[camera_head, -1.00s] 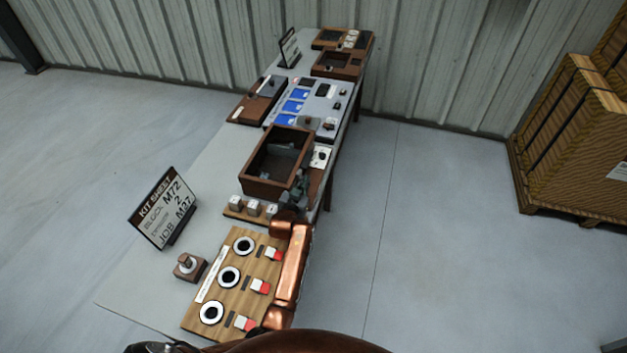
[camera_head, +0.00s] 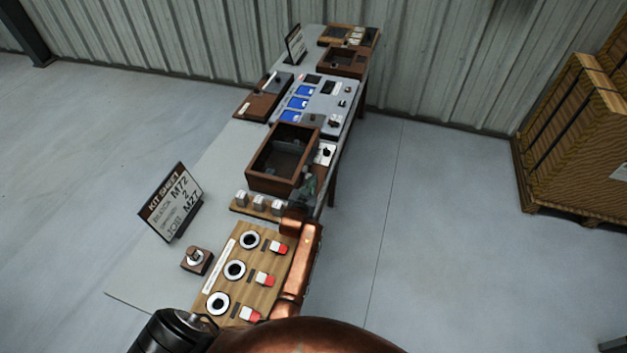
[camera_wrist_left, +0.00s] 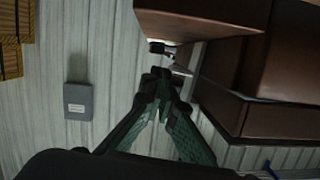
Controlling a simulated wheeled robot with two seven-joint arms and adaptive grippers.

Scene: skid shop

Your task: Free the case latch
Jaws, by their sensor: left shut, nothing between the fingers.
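An open-topped brown case (camera_head: 257,183) stands midway along the bench, with a dark interior. My left gripper (camera_head: 309,186) is at its near right corner, outside the case wall. In the left wrist view the green fingers of my left gripper (camera_wrist_left: 158,76) are closed together and empty. Just beyond their tips is a small dark knob-like part (camera_wrist_left: 158,47), which may be the latch. It sits by the brown case side (camera_wrist_left: 225,68) and a pale strip (camera_wrist_left: 196,58). I cannot tell whether the fingertips touch it.
A white plate with a black knob (camera_head: 326,153) is right of the case. Small white blocks (camera_head: 259,202) and a wooden board with rings and red-white switches (camera_head: 234,270) are nearer. A kit sheet sign (camera_head: 170,203) stands left.

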